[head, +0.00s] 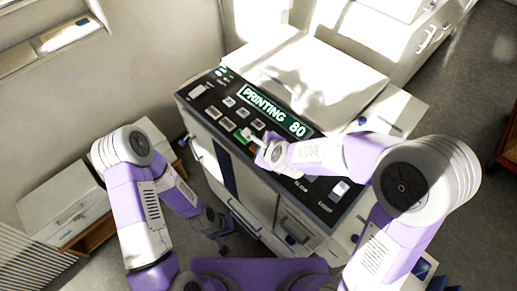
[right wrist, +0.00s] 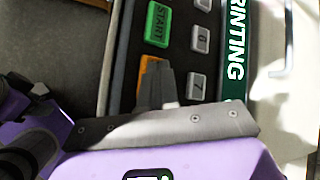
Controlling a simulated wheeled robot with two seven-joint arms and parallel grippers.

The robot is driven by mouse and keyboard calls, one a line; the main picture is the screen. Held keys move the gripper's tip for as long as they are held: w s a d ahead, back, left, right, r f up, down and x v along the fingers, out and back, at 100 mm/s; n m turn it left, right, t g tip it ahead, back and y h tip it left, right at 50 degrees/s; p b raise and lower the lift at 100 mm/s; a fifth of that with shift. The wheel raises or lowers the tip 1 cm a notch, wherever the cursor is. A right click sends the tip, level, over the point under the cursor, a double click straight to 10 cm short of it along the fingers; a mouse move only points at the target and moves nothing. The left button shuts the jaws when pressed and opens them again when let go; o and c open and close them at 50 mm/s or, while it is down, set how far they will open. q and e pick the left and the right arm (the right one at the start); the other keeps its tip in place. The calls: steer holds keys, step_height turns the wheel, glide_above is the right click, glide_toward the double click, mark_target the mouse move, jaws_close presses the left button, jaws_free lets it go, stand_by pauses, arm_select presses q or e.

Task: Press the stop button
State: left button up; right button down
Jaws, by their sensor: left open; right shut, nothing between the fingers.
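The copier's control panel shows a lit green display (head: 272,110) reading "PRINTING 80". The stop button (right wrist: 147,72) is the orange key in the right wrist view, next to the green START button (right wrist: 157,22). My right gripper (head: 250,138) is shut and empty, low over the panel in the head view. In the right wrist view its fingers (right wrist: 163,75) overlap the orange key and hide much of it, including any label. I cannot tell whether they touch it. My left gripper (head: 219,226) is open, low in front of the copier, away from the panel.
Grey number keys (right wrist: 197,87) lie beside the orange key. The copier's white lid (head: 300,65) is behind the panel. A low drawer cabinet (head: 62,205) stands at left, and white cabinets (head: 425,30) stand at the back right.

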steer(key=shift+f+b, duration=0.3)
steer(key=shift+f, duration=0.05)
steer(key=shift+r, duration=0.15)
stand_by(0.4)
steer(key=shift+r+p, duration=0.7)
steer(key=shift+p, duration=0.05)
step_height(320, 180, up, 5)
steer(key=p, duration=0.4)
steer(key=shift+p, duration=0.4)
